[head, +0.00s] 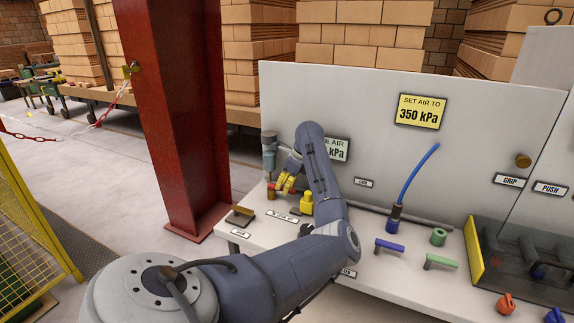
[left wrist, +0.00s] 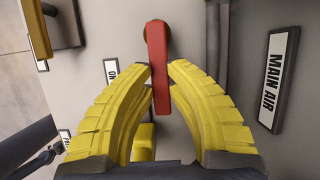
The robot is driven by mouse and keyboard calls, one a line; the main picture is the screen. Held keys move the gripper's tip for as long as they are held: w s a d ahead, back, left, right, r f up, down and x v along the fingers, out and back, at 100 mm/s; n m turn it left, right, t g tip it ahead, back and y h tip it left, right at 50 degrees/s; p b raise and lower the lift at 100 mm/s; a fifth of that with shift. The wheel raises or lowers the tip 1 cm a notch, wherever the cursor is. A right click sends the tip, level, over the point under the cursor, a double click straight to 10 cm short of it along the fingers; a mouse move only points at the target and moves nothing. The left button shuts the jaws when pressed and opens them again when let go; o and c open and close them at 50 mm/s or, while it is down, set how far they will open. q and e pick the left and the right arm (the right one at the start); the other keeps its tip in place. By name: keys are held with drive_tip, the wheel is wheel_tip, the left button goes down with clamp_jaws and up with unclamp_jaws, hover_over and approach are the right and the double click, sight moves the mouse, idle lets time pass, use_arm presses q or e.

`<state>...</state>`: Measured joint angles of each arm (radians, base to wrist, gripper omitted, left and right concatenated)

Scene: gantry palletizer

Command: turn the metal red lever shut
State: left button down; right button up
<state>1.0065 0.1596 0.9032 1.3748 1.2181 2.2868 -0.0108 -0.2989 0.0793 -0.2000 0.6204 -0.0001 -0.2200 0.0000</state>
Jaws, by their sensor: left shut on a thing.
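The red lever (left wrist: 158,70) shows in the left wrist view, running down from a brass-coloured pivot at the top to between my fingers. A small part of the red lever (head: 276,186) shows in the head view. My left gripper (left wrist: 160,75), with yellow ribbed fingers, is shut on the lever, one finger on each side. In the head view my left gripper (head: 286,183) is at the left end of the grey bench, partly hidden by my arm. My right gripper is not in view.
A "MAIN AIR" label (left wrist: 279,78) is right of the fingers. On the bench stand a yellow fitting (head: 306,203), a blue hose (head: 418,172), a blue handle (head: 389,246) and a green handle (head: 440,261). A red column (head: 178,110) rises left of the bench.

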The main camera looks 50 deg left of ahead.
use_arm(q)
drive_tip(key=c, duration=1.3)
unclamp_jaws()
drive_tip(key=shift+a, duration=0.1)
drive_tip(key=v, duration=1.2)
drive_tip(key=shift+s, duration=0.1)
